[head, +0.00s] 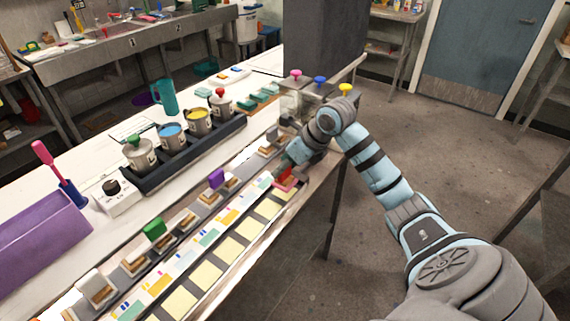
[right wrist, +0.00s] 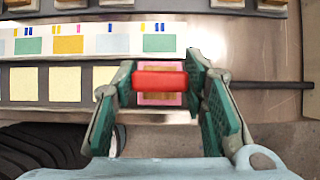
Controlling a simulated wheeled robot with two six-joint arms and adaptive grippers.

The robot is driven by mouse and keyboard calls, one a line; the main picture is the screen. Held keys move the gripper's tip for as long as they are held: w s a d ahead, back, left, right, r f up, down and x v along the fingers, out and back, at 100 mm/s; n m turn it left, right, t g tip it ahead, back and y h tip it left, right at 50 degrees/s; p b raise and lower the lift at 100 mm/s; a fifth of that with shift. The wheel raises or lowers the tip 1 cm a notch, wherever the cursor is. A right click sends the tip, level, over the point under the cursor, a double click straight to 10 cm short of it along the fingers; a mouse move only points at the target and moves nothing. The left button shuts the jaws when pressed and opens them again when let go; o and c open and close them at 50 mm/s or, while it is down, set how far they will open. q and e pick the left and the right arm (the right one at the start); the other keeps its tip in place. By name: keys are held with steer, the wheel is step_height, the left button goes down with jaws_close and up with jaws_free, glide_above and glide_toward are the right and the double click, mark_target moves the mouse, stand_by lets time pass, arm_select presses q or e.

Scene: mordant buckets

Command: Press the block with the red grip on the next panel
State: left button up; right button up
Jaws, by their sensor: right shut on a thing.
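My right gripper (head: 285,166) is shut on the red grip (right wrist: 160,80) of a block, which also shows in the head view (head: 287,173). The green finger pads flank the grip's two ends. Below the grip, a pink square (right wrist: 176,99) with a tan-brown middle lies in line with the pale yellow panels (right wrist: 65,84) on the dark strip. Whether the block touches that panel I cannot tell. The yellow panels (head: 232,247) run to the lower left in the head view. My left gripper is not in view.
A card strip with coloured marks (head: 205,239) runs beside the panels. Blocks with green (head: 154,228), purple (head: 216,178) and white grips (head: 91,281) stand in a row behind. Several lidded or filled pots stand on a black tray (head: 185,162). A purple box (head: 42,235) stands at left.

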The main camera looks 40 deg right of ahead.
steer(key=shift+f, duration=0.1)
stand_by(0.3)
steer(key=shift+f+b, duration=0.65)
steer(key=shift+f, duration=0.15)
steer(key=shift+f, duration=0.1)
steer(key=shift+f+b, duration=0.4)
steer(key=shift+b, duration=0.05)
steer(key=shift+r, duration=0.1)
steer(key=shift+r+p, duration=2.85)
steer(key=shift+r, duration=0.65)
